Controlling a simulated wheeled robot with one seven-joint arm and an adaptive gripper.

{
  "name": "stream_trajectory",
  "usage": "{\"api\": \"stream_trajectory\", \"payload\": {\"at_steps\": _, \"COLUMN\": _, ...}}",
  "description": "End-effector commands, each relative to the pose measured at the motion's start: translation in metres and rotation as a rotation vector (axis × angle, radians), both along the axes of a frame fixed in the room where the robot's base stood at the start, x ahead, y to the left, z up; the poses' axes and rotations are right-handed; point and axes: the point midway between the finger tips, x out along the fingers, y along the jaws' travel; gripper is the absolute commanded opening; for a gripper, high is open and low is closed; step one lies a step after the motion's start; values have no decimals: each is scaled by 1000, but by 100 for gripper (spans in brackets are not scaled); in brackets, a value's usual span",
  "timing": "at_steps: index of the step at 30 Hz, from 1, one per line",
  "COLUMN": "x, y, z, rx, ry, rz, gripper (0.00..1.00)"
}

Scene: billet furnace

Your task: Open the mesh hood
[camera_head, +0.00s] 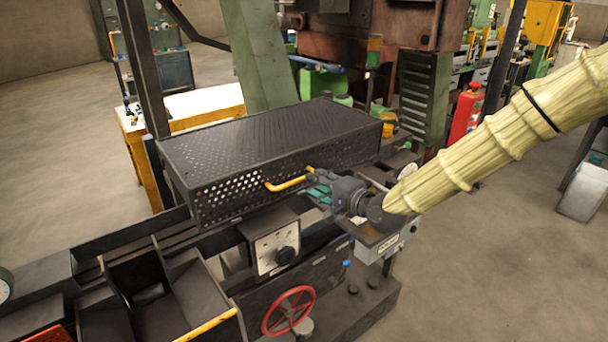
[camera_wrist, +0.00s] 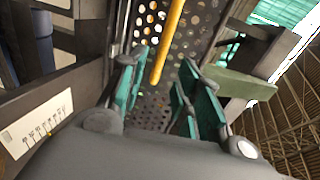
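The mesh hood (camera_head: 270,140) is a black perforated box lying level and closed over the machine bed. Its holed front face also shows in the wrist view (camera_wrist: 200,25). A yellow handle (camera_head: 288,184) is fixed on the front face, towards its right end. My gripper (camera_head: 318,189) is at the right end of this handle, its teal fingers pointing at the hood. In the wrist view my gripper (camera_wrist: 158,92) is open, with teal fingers apart on both sides of the yellow handle (camera_wrist: 170,38). I cannot tell whether a finger touches it.
Below the hood are a control box (camera_head: 273,246) with a black knob and a red handwheel (camera_head: 288,311). A green slanted column (camera_head: 257,55) stands behind the hood. A red extinguisher (camera_head: 465,112) stands at the right. Floor at the lower right is clear.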

Motion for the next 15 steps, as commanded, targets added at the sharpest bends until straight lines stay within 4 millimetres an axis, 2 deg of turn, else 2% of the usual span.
{"api": "stream_trajectory", "payload": {"at_steps": 6, "x": 25, "y": 19, "z": -5, "rx": -3, "ry": 0, "rz": 0, "gripper": 33}}
{"api": "stream_trajectory", "payload": {"at_steps": 15, "x": 49, "y": 36, "z": -13, "rx": -1, "ry": 0, "rz": 0, "gripper": 33}}
